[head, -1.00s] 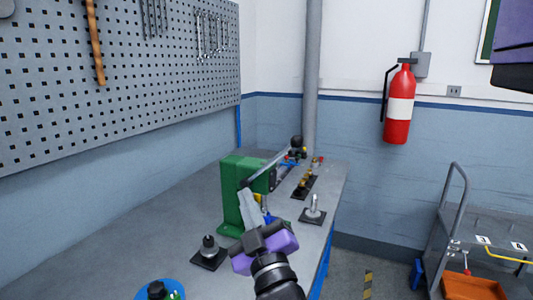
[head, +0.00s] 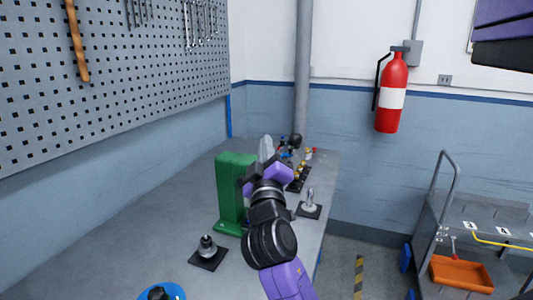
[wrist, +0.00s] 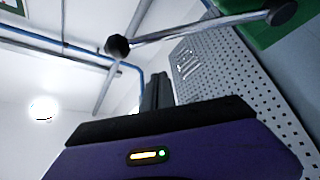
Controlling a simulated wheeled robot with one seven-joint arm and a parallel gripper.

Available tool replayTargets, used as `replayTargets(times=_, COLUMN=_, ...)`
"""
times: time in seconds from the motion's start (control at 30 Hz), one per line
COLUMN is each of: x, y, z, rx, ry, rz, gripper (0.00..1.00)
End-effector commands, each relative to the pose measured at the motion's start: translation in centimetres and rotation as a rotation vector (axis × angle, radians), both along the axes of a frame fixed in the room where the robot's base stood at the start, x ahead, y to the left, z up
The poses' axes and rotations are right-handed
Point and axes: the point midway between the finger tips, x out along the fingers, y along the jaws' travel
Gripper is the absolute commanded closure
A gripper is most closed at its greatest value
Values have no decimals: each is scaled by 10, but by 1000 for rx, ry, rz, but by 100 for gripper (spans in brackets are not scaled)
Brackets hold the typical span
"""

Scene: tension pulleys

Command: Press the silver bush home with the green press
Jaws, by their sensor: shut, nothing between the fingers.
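The green press (head: 232,190) stands on the grey bench; my arm covers much of its right side. Its lever ends in a black ball knob (head: 295,140), just right of my fingertips in the head view. In the wrist view the lever bar (wrist: 205,27) crosses the top, with a dark knob at each end, and part of the green press (wrist: 268,25) shows top right. My gripper (head: 266,148) is shut and empty, raised beside the press; its fingers (wrist: 158,90) point upward in the wrist view, apart from the bar. I cannot make out the silver bush under the press.
A dark plate with a grey upright part (head: 207,248) stands front left. Another plate with a silver post (head: 310,203) stands right of my arm. The left bench is clear.

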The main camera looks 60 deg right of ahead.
Motion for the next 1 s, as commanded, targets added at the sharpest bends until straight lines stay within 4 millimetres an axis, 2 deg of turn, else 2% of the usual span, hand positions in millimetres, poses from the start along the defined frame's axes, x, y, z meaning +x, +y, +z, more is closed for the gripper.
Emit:
replayTargets(times=0.13, x=10, y=-19, z=12, rx=-3, ry=0, rz=-1, gripper=100)
replayTargets(times=0.17, x=8, y=-21, z=7, rx=0, ry=2, rz=-1, gripper=100)
replayTargets(times=0.3, x=-5, y=-24, z=-7, rx=2, ry=2, rz=-2, gripper=100)
replayTargets(times=0.5, x=-15, y=-27, z=-18, rx=1, ry=1, rz=0, gripper=100)
replayTargets(times=1.0, x=-17, y=-30, z=-23, rx=-1, ry=-4, rz=1, gripper=100)
